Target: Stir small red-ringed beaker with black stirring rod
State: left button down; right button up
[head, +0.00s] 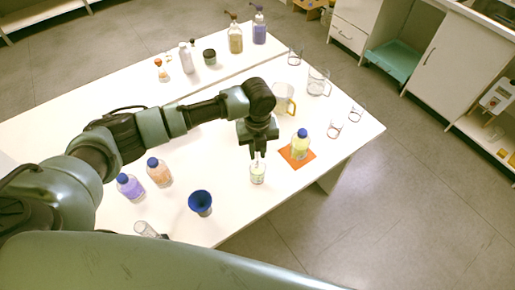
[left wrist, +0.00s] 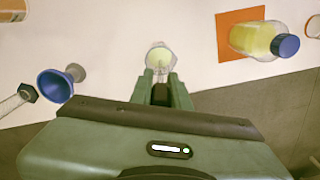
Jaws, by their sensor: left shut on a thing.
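In the left wrist view the beaker (left wrist: 160,58) is just beyond my fingertips (left wrist: 160,84). The fingers are shut on a thin stirring rod, mostly hidden between them; its dark part (left wrist: 160,95) shows there. Its lower end reaches toward the beaker's mouth; how deep it sits I cannot tell. A red ring on this beaker is too small to make out. My right gripper is out of view.
A blue-capped yellow bottle (head: 300,144) stands on an orange mat (head: 309,161) just right of the beaker. A blue funnel (head: 200,201) is to the left, with orange (head: 159,173) and purple (head: 130,187) bottles beyond. Small glass beakers (head: 335,128) and a large one (head: 318,82) stand at the right.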

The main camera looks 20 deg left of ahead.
pick_arm(q)
jog(key=shift+f+b, duration=1.7)
jog(key=shift+f, duration=1.65)
